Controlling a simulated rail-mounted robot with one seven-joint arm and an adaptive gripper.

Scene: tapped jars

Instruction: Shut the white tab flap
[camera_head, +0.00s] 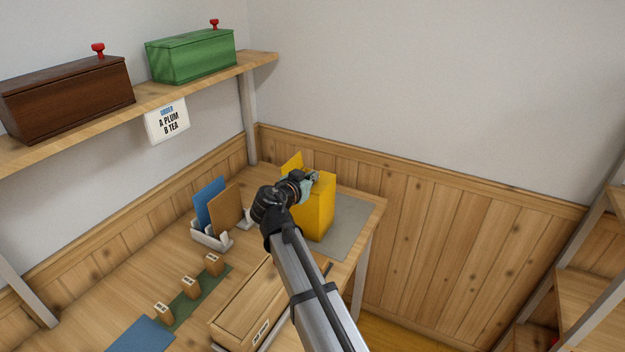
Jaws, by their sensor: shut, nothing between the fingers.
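A yellow box (318,210) stands on a grey mat (352,222) at the far right end of the table. A yellow panel (291,161) rises at its back left and looks like a raised flap. I cannot make out a white tab on it; my arm and gripper hide part of the box's top and left side. My gripper (314,177) is shut and empty, over or at the top of the yellow box. I cannot tell whether it touches it.
A white holder (212,238) with blue and brown boards stands left of the box. A long wooden box (245,305) and a green strip (197,295) with small wooden blocks lie nearer. The shelf (192,90) above holds a brown box (68,97) and a green box (190,57).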

